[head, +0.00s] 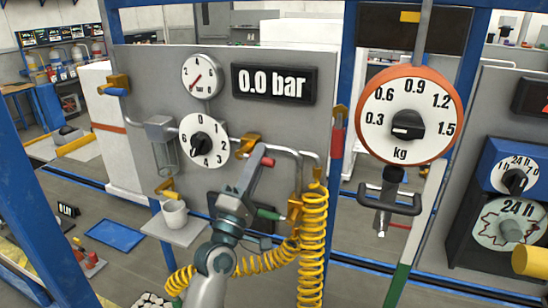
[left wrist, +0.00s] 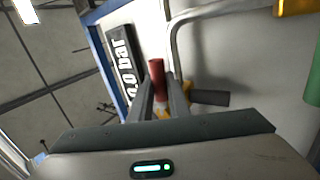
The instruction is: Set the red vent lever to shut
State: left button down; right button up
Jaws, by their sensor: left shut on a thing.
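The red vent lever (head: 267,162) is on the grey panel, at the pipe right of the lower dial. In the left wrist view its red grip (left wrist: 157,72) stands up between the two fingers, with yellow metal at its lower end. My left gripper (head: 258,160) is shut on the lever, reaching up from below in the head view; its fingers also show in the left wrist view (left wrist: 163,92). The fingers and arm hide part of the lever and its pivot. My right gripper is not in view.
The pressure gauge (head: 202,76), the display (head: 274,84) reading 0.0 bar and the numbered dial (head: 204,139) are on the panel. A yellow coiled hose (head: 313,245) hangs close right of my left arm. A cup (head: 174,213) stands on a small shelf (head: 187,234) to the left.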

pick_arm(q)
jog(key=shift+r+n, duration=0.25)
jog(key=shift+n, duration=0.25)
jog(key=shift+n+y+p, duration=0.35)
jog(key=shift+n+y, duration=0.15)
jog(key=shift+y, duration=0.1)
jog(key=shift+t, duration=0.3)
jog(key=c, duration=1.8)
grip_release()
jog(key=shift+o, duration=0.7)
jog(key=shift+f, duration=0.1)
